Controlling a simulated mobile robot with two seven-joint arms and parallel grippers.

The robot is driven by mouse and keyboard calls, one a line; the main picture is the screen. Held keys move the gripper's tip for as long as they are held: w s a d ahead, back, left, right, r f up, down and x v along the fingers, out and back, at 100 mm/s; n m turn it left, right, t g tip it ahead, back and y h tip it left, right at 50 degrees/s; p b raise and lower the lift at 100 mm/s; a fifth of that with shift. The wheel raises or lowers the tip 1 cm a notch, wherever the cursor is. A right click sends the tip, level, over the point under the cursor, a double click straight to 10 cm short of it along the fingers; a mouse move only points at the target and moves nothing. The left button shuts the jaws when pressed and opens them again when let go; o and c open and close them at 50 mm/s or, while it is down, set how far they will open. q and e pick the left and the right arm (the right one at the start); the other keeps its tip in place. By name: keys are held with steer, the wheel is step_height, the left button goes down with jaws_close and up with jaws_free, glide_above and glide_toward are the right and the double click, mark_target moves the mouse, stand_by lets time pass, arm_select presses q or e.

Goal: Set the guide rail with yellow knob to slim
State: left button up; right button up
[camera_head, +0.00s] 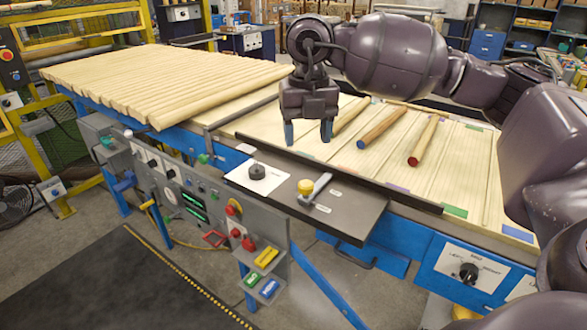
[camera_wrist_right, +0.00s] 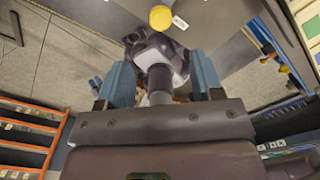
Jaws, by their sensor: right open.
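The yellow knob (camera_head: 305,187) sits on a dark grey plate (camera_head: 345,212) at the front edge of the line. A short light grey bar (camera_head: 317,189) stands beside it, and small white labels lie on the plate, too small to read. A long dark rail (camera_head: 370,182) runs along the edge behind the plate. My right gripper (camera_head: 308,132) is open and empty, fingers pointing down, above and behind the knob and apart from it. In the right wrist view the yellow knob (camera_wrist_right: 160,18) shows at the top, beyond the blue fingers. My left gripper is not in view.
A black dial (camera_head: 257,171) on a white plate is left of the yellow knob. Several wooden rods, one with red ends (camera_head: 423,141), lie on the slatted bed behind. A control panel (camera_head: 190,195) with buttons hangs at the front. A dark mat (camera_head: 120,285) covers the floor.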

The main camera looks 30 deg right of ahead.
glide_above(306, 183)
step_height(306, 183, down, 4)
steer(key=shift+s+f, duration=0.1)
steer(key=shift+s, duration=0.05)
step_height(306, 183, down, 5)
steer(key=shift+b, duration=0.3)
steer(key=shift+f, duration=0.75)
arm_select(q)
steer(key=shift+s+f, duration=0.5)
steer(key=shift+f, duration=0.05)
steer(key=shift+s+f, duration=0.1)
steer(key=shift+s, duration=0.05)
